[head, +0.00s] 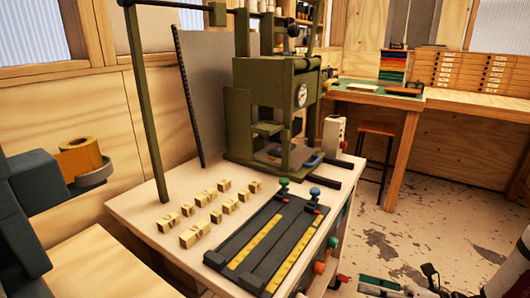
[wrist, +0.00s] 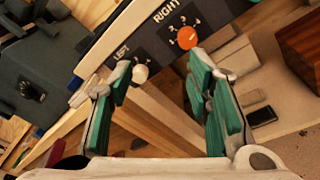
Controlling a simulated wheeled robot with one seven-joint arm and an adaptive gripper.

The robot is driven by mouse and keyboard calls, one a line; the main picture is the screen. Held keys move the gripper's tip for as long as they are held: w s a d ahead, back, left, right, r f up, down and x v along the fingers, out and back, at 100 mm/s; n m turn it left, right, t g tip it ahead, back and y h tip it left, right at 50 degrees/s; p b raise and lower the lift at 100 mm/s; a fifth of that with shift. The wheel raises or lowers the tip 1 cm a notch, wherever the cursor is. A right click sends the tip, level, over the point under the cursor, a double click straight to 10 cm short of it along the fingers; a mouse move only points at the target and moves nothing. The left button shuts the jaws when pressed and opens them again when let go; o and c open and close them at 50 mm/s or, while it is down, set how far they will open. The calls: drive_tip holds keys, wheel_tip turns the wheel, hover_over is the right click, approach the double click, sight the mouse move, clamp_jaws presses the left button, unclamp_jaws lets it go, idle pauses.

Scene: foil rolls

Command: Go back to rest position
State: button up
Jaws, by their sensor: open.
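My gripper (wrist: 160,78) is open in the wrist view, with green pads on both fingers and nothing between them. A panel in front of the fingers carries an orange knob (wrist: 187,38) under the word RIGHT and a white knob (wrist: 140,74) near the word LEFT. The fingertips appear close to the knobs, but I cannot tell the exact gap. In the head view, parts of my gripper (head: 385,286) show at the bottom right, beside the workbench (head: 130,212); the rest is cut off by the frame edge.
A green press (head: 270,105) stands at the back of the workbench. Several small wooden blocks (head: 225,185) and dark rails with yellow scales (head: 262,245) lie on it. A gold roll (head: 80,155) is at the left. The worn floor (head: 400,215) is open at the right, before a stool (head: 378,130).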

drive_tip(key=s+a+r+n+g+h, duration=0.3)
drive_tip(key=s+a+r+n+g, duration=0.2)
drive_tip(key=r+n, duration=0.35)
drive_tip(key=s+a+r+n+g+h, duration=0.2)
drive_tip(key=s+a+r+n+g, duration=0.4)
drive_tip(key=n, duration=0.3)
drive_tip(key=s+d+r+n+t+h, duration=0.2)
drive_tip(key=s+r+n+h, duration=0.25)
drive_tip(key=s+n, duration=0.25)
drive_tip(key=s+d+r+n+t+h, duration=0.2)
drive_tip(key=s+r+n+h, duration=0.2)
drive_tip(key=s+n+h, duration=0.3)
wheel_tip(320, 180, up, 17)
drive_tip(key=t+y+p, duration=0.1)
drive_tip(key=t+p, duration=0.2)
drive_tip(key=p, duration=1.3)
drive_tip(key=shift+w+a+r, duration=0.15)
drive_tip(key=shift+w+a, duration=0.05)
drive_tip(key=shift+w, duration=0.05)
drive_tip(key=shift+n, duration=0.25)
drive_tip(key=shift+d, duration=0.1)
